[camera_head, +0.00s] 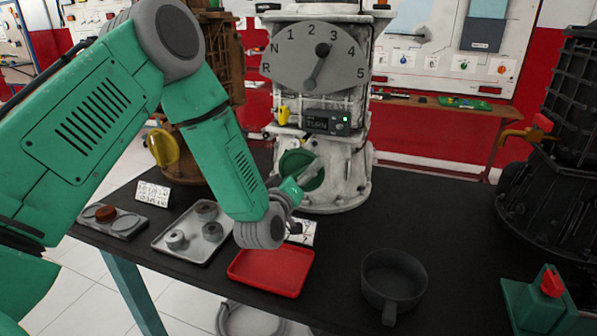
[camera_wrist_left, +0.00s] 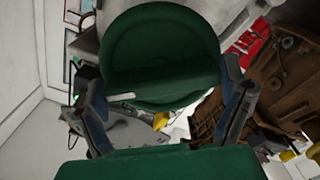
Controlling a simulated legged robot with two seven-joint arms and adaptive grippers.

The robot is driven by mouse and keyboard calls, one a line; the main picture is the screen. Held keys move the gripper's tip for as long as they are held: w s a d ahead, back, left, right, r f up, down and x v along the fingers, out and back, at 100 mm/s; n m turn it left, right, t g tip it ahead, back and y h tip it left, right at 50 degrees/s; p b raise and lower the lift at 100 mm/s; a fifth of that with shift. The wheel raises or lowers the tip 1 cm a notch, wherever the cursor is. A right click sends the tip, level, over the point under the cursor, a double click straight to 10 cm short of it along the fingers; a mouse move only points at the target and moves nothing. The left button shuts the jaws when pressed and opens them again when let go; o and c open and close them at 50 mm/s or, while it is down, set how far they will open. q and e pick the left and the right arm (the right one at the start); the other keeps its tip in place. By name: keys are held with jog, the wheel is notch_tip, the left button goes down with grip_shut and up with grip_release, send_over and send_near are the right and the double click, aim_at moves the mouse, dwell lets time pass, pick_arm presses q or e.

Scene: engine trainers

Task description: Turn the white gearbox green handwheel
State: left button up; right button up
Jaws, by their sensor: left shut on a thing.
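The white gearbox (camera_head: 348,175) stands upright at the back of the table, with a numbered gear dial (camera_head: 316,58) and a small display (camera_head: 327,123) on its front. Its green handwheel (camera_head: 300,168) is low on the front; it also shows in the left wrist view (camera_wrist_left: 160,45), with a raised bar across its face. My left gripper (camera_head: 300,182) is at the handwheel. In the left wrist view its two fingers (camera_wrist_left: 168,95) are on either side of the wheel's bar, shut on the handwheel. Part of the wheel is hidden by the gripper. My right gripper is not in view.
A brown gearbox (camera_head: 225,95) with a yellow handwheel (camera_head: 162,148) stands left, a black one (camera_head: 560,140) right. A red tray (camera_head: 268,276), a grey parts tray (camera_head: 190,242) and a dark round pan (camera_head: 393,275) lie in front. A green box with red knob (camera_head: 545,300) is front right.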

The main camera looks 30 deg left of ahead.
pick_arm(q)
jog(key=m, duration=0.2)
jog(key=m+p, duration=0.1)
jog(key=m, duration=0.2)
jog(key=shift+s+d+f+m+p, duration=0.1)
jog(key=shift+f+m+p, duration=0.2)
jog(key=shift+m, duration=0.1)
jog(key=shift+m+p, duration=0.45)
jog(key=shift+m, duration=1.75)
jog(key=shift+r, duration=0.1)
jog(key=o, duration=0.7)
jog(key=shift+o, duration=1)
jog(key=shift+s, duration=0.25)
jog(key=v, duration=1.1)
